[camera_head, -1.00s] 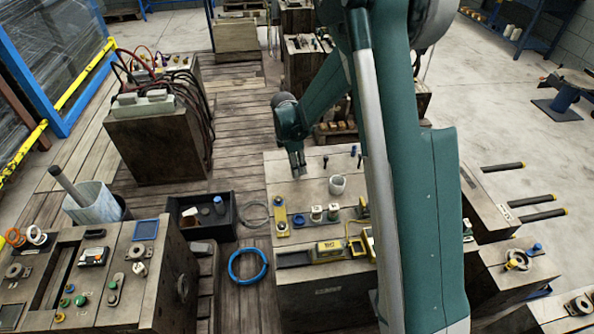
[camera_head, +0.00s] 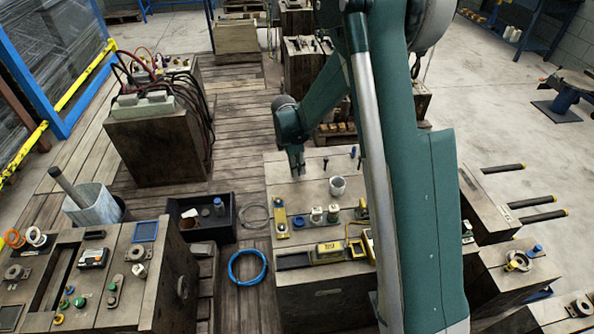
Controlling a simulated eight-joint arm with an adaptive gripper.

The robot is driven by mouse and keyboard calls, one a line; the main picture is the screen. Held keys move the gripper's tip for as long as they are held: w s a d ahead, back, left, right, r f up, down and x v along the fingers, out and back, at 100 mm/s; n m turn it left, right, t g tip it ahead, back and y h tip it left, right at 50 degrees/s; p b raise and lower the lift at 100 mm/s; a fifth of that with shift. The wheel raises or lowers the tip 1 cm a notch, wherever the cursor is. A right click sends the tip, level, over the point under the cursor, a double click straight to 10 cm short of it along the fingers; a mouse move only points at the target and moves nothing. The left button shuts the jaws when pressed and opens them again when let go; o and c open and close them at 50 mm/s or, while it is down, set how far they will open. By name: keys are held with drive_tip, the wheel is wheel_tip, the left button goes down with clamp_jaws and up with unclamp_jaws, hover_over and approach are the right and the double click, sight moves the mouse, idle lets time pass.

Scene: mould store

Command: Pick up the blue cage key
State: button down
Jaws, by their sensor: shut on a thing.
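My gripper (camera_head: 298,170) points down over the back left of the middle wooden bench (camera_head: 284,187). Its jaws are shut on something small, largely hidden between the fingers. I cannot make out its colour or shape, so I cannot tell whether it is the blue cage key. A small dark blue upright piece (camera_head: 354,151) stands on the same bench further right. A small dark upright piece (camera_head: 326,162) stands between it and my gripper.
A white cup (camera_head: 338,187) stands right of my gripper. In front are a yellow plate with a blue knob (camera_head: 281,215), small spools (camera_head: 316,214) and a yellow device (camera_head: 330,250). A black bin (camera_head: 233,228) and a blue hose ring (camera_head: 233,264) lie left of the bench.

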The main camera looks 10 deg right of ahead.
drive_tip(key=shift+r, duration=0.1)
drive_tip(key=shift+r+p, duration=1)
drive_tip(key=shift+r, duration=3.95)
